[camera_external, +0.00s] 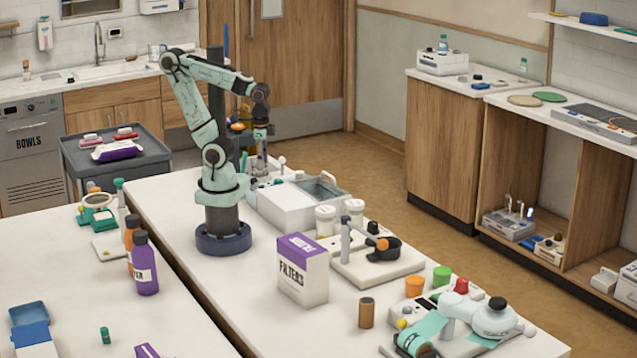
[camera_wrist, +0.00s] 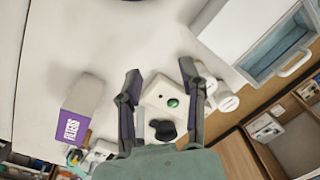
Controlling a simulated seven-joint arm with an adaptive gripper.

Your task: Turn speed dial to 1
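My gripper shows in the external view (camera_external: 262,140), pointing down behind the white bin's left end, above the table. In the wrist view its two fingers (camera_wrist: 158,80) are wide apart with nothing held between them. Past them lies a white device (camera_wrist: 153,90) with a round green part (camera_wrist: 173,102) and a black part (camera_wrist: 163,129). In the external view a white base (camera_external: 350,270) carries a grey post, an orange knob (camera_external: 382,244) and a black cup (camera_external: 381,250). I cannot tell which part is the speed dial, and no number markings are readable.
A purple and white FILTERS box (camera_external: 303,270) stands beside the base; the white lidded bin (camera_external: 290,205) and two white jars (camera_external: 325,221) are behind. Orange (camera_external: 415,286) and green cups (camera_external: 441,276), a brown cylinder (camera_external: 366,312) and a white-teal machine (camera_external: 475,318) crowd the front right.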

